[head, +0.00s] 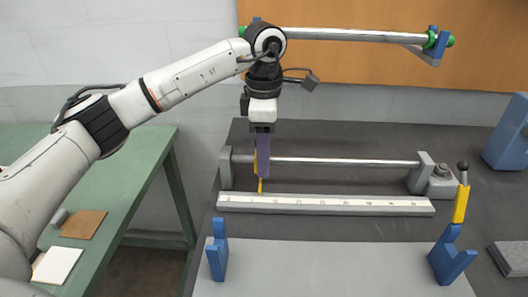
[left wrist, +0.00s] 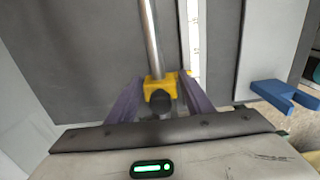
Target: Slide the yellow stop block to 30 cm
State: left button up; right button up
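The yellow stop block (left wrist: 154,88) sits on a steel rod (left wrist: 150,35) in the left wrist view, with a dark round knob (left wrist: 160,102) facing the camera. In the head view it is mostly hidden; its thin yellow pointer (head: 260,186) shows at the pale scale (head: 325,204), near the left end. The scale's marks are too small to read. My left gripper (head: 262,170) points down over the rod. Its purple fingers (left wrist: 162,88) stand on both sides of the block. I cannot tell whether they touch it. My right gripper is out of view.
The rod runs between a left grey support (head: 226,168) and a right one (head: 420,174). A yellow-handled lever (head: 461,204) stands at the right. Blue cradles (head: 217,250) stand in front. A steel roller (head: 345,35) hangs above. The rod right of my gripper is clear.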

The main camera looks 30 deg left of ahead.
aim_at(279, 157)
pick_arm(q)
jog(key=c, duration=0.8)
jog(key=shift+w+d+r+p, duration=0.1)
jog(key=shift+w+d+p, duration=0.2)
jog(key=shift+d, duration=0.45)
jog(key=shift+w+d+p, duration=0.2)
jog(key=shift+w+d, duration=0.2)
jog(key=shift+d, duration=0.35)
jog(key=shift+w+d+p, duration=0.4)
jog(key=shift+w+d, duration=0.25)
jog(key=shift+d, duration=0.65)
jog(key=shift+w+d+p, duration=0.35)
jog(key=shift+w+d, duration=0.3)
jog(key=shift+d, duration=0.7)
jog(key=shift+w+d+p, duration=0.4)
jog(key=shift+w+d, duration=0.25)
jog(key=shift+d, duration=0.65)
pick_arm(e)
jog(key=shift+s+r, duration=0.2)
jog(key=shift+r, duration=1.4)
pick_arm(q)
jog(key=shift+d, duration=0.1)
